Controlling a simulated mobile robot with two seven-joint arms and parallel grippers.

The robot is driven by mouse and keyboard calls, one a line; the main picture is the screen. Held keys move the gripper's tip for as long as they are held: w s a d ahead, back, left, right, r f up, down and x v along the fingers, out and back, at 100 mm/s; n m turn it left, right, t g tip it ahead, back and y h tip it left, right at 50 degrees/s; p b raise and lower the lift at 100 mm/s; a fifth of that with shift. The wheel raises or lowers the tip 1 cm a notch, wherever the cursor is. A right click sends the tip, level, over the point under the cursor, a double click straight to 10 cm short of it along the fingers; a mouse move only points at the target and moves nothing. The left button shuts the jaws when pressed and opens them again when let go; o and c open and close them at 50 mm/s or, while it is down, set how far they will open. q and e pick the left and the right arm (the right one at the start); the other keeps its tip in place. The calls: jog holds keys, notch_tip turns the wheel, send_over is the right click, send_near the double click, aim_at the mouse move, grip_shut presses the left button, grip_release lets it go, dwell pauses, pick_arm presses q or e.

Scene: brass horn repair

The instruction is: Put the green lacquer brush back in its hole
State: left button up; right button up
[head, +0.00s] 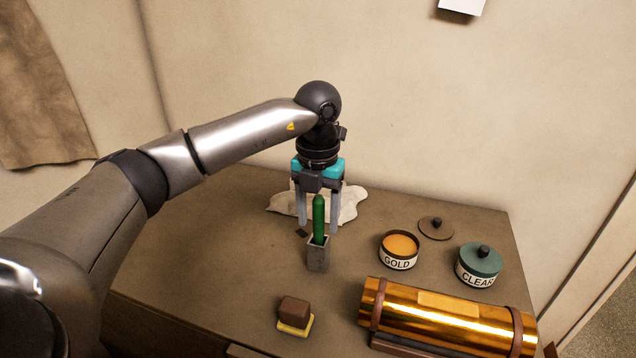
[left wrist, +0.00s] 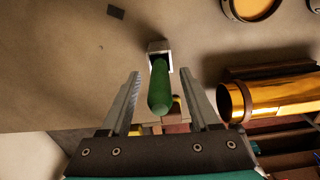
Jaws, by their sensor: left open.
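The green lacquer brush (head: 319,214) stands upright with its lower end inside a small grey square holder (head: 317,257) on the table. Its green handle also shows in the left wrist view (left wrist: 160,90), rising out of the holder (left wrist: 158,48) toward the camera. My left gripper (head: 318,230) points down and is open. Its two fingers stand on either side of the handle, with gaps visible on both sides in the left wrist view. The brush's bristle end is hidden inside the holder. My right gripper is not in view.
An open GOLD tin (head: 398,262), its loose lid (head: 436,228) and a closed CLEAR tin (head: 479,276) stand to the right. A brass tube (head: 440,305) lies in front of them. A brown block on a yellow base (head: 294,313) is nearer. A white cloth (head: 350,203) lies behind.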

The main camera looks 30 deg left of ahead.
pick_arm(q)
notch_tip(320, 180, up, 13)
jog(key=shift+f+p, duration=0.15)
jog(key=shift+p, duration=0.2)
jog(key=shift+r, duration=0.7)
jog(key=shift+s+f, duration=0.1)
